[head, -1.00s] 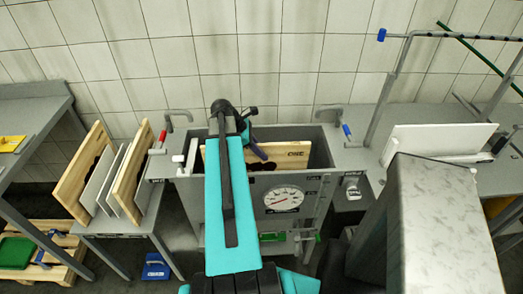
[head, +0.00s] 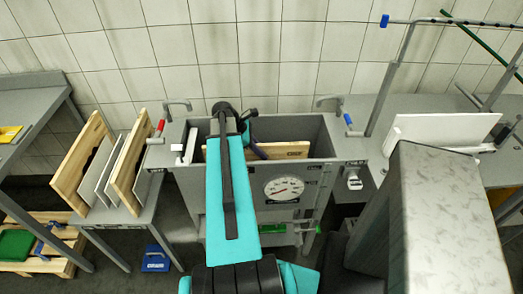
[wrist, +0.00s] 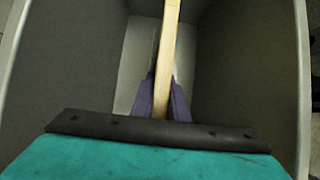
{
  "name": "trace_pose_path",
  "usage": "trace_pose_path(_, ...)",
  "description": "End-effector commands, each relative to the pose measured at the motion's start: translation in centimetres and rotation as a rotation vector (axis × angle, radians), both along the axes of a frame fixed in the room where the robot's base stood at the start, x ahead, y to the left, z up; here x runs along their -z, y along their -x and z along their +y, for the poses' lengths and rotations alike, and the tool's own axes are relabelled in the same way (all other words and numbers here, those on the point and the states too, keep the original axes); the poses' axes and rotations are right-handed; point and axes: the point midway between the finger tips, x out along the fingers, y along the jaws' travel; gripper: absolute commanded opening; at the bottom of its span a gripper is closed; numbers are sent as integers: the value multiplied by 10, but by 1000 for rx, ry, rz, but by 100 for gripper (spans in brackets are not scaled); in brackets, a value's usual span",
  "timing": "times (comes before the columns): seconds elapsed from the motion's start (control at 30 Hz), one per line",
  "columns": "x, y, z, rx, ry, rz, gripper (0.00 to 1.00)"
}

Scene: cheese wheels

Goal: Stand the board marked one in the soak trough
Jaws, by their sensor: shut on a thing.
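The wooden board (head: 285,150) is inside the grey soak trough (head: 325,140), on edge with its face to the front. Dark lettering shows at its upper right, too small to read surely. In the wrist view the board (wrist: 170,40) shows as a pale edge running down between the trough's dark walls (wrist: 240,60). My gripper (wrist: 161,100) has its purple fingers shut on the board, one on each side. In the head view my arm hides the board's left part and most of my gripper. The board's lower edge is hidden, so I cannot tell whether it touches the floor.
A rack at left holds wooden boards (head: 82,165) and white boards (head: 100,177). A white board (head: 445,129) stands on the right bench. Taps with a red handle (head: 160,127) and a blue handle (head: 347,119) flank the trough. A round gauge (head: 284,190) is on its front.

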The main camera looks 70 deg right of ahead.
Motion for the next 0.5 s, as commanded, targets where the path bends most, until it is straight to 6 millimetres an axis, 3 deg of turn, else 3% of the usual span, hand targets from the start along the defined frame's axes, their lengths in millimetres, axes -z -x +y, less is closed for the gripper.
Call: trace_pose_path(0.5,11,0,-1,0,3,1,0)
